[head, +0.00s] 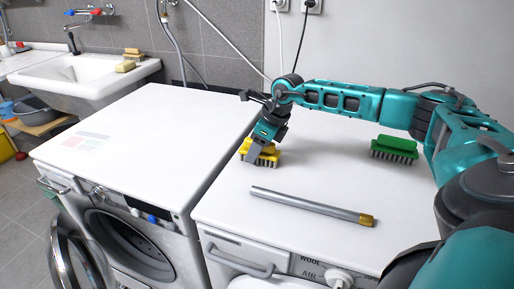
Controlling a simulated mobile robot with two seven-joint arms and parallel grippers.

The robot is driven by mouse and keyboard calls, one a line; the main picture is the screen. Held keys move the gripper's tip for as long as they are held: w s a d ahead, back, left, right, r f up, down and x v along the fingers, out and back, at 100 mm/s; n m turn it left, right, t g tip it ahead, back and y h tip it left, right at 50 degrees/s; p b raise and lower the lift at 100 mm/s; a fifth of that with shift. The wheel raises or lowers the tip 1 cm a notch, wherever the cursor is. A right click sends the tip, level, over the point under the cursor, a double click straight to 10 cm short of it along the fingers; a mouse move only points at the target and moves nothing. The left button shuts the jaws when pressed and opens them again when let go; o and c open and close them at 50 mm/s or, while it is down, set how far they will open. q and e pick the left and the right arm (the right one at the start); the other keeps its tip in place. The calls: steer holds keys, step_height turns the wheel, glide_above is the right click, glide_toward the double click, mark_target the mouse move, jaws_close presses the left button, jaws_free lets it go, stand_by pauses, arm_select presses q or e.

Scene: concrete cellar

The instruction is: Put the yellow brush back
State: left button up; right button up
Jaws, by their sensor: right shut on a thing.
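The yellow brush (268,158) is on the white top of the right-hand machine (330,190), near its left edge, bristles down. My right gripper (259,149) reaches down from above and is shut on the yellow brush. The fingers hide part of its body. I cannot tell whether the bristles touch the surface. My left gripper is not in view.
A green brush (393,147) stands to the right on the same top. A grey pipe with a brass end (310,206) lies in front. A sink (75,75) with a sponge (125,66) is at the back left.

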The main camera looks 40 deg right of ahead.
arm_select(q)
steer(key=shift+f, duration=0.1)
arm_select(e)
steer(key=shift+f, duration=0.1)
steer(key=o, duration=1.1)
steer(key=v, duration=1.2)
steer(key=shift+p, duration=0.4)
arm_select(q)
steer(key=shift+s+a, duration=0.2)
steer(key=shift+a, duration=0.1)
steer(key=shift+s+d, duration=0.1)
arm_select(e)
steer(key=shift+s, duration=0.1)
